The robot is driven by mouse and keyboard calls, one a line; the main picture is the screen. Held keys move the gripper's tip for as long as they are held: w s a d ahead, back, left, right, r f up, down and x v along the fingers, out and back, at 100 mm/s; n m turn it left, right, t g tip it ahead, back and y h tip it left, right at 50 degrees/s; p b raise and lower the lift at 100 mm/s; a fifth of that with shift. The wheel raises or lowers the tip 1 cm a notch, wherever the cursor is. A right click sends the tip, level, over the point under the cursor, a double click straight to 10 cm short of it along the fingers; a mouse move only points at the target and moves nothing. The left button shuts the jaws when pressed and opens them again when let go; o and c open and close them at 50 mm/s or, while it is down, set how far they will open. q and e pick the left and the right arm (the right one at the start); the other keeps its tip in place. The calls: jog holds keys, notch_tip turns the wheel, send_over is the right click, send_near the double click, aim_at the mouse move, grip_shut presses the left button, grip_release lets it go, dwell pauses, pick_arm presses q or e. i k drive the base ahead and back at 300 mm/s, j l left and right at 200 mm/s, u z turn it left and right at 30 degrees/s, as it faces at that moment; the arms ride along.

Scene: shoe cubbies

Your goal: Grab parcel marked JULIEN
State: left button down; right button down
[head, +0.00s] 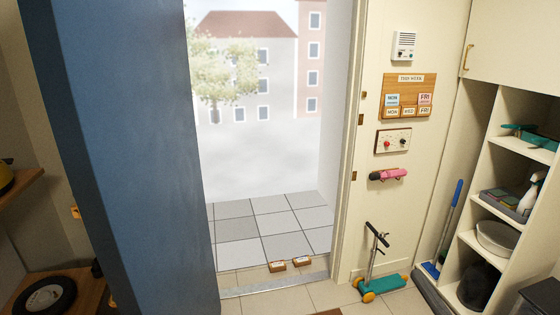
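Two small brown parcels with white labels lie side by side on the tiles just beyond the door threshold: a left parcel (277,267) and a right parcel (301,261). The writing on their labels is too small to read, so I cannot tell which one is marked JULIEN. Neither of my grippers is in view.
The blue door (120,160) stands open at the left of the doorway. A teal scooter (383,287) stands right of the opening, beside open cubbies (478,215) and a blue-handled broom (450,222). The metal threshold (272,285) and the tiles around the parcels look clear.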

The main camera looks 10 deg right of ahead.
aim_at(279, 265)
jog(key=i+l+z, duration=0.15)
jog(key=i, duration=1.3)
jog(key=i+l+z, duration=0.1)
jog(key=i, duration=1.35)
